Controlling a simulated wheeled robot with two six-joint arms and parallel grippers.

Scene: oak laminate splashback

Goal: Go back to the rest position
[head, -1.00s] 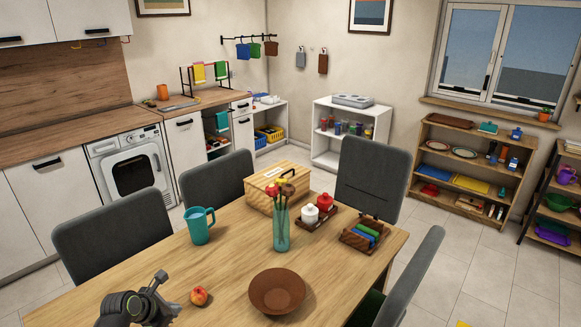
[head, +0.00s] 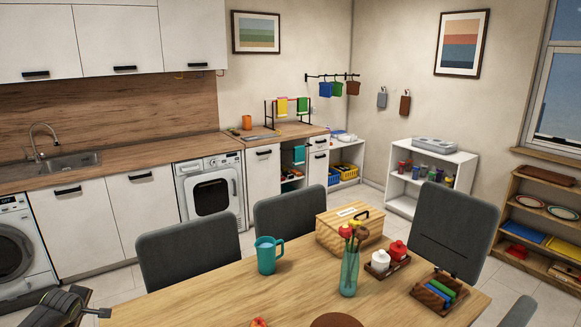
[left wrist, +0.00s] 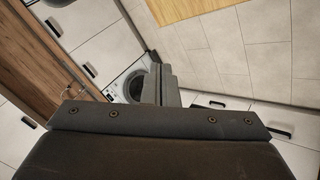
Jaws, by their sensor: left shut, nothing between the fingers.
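My left gripper (head: 98,312) is low at the left of the head view, beside the left end of the wooden table (head: 215,300). Its fingers are shut with nothing between them, and much of the arm is cut off by the frame. In the left wrist view the shut fingers (left wrist: 163,85) point toward a white front-loading machine and cabinet fronts, clear of any object. My right gripper is in neither view.
Counter and white cabinets (head: 140,205) lie behind, with open floor between.

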